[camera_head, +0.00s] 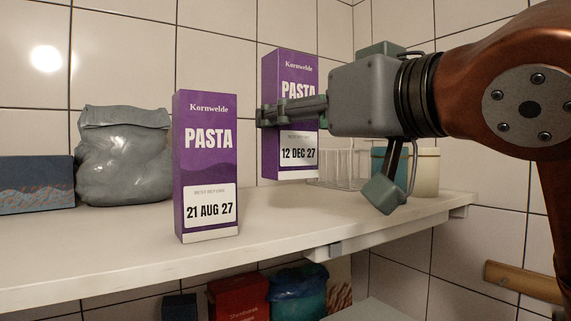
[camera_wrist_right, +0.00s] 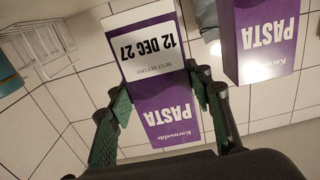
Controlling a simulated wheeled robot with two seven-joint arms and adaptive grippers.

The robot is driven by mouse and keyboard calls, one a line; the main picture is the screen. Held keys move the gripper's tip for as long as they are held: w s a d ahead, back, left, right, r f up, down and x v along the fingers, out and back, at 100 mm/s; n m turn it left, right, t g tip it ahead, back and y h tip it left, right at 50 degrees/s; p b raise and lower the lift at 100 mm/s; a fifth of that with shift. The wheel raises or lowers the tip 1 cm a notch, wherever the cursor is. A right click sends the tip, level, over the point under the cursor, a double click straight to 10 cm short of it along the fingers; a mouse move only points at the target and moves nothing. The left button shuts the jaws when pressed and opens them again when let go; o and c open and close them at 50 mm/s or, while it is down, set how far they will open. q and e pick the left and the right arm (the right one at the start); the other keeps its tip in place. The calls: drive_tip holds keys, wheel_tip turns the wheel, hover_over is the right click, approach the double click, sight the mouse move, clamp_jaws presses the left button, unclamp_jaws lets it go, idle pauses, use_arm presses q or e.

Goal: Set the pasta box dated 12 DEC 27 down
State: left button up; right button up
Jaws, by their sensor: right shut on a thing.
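The purple pasta box dated 12 DEC 27 (camera_head: 298,155) is upright behind and right of the other pasta box in the head view. My right gripper (camera_head: 268,117) reaches in from the right and is shut on its upper half, partly covering the front. In the right wrist view the same box (camera_wrist_right: 155,65) appears upside down, with my right gripper's fingers (camera_wrist_right: 160,95) on its two sides. Its bottom edge appears slightly above the white shelf (camera_head: 130,250), though the gap is hard to judge. My left gripper is not in view.
A second pasta box dated 21 AUG 27 (camera_head: 207,165) stands near the shelf's front edge. A grey bag (camera_head: 124,160) and a blue box (camera_head: 36,183) stand at left. A wire basket (camera_head: 340,168) and a cream container (camera_head: 425,172) stand at right. Bare shelf lies between the pasta boxes.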

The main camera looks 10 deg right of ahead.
sight(309, 164)
drive_tip(key=shift+w+d+f, duration=0.2)
drive_tip(key=shift+d+f, duration=0.05)
drive_tip(key=shift+f, duration=0.25)
drive_tip(key=shift+w+d+f, duration=0.15)
drive_tip(key=shift+d+f, duration=0.05)
drive_tip(key=shift+f, duration=0.25)
drive_tip(key=f, duration=0.3)
drive_tip(key=shift+w+d+f, duration=0.15)
drive_tip(key=shift+w, duration=0.25)
drive_tip(key=shift+f, duration=0.2)
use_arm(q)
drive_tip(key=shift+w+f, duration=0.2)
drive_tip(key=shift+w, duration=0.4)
use_arm(e)
drive_tip(key=shift+s, duration=0.2)
drive_tip(key=shift+w+f, duration=0.1)
drive_tip(key=shift+f, duration=0.15)
drive_tip(key=o, duration=1.5)
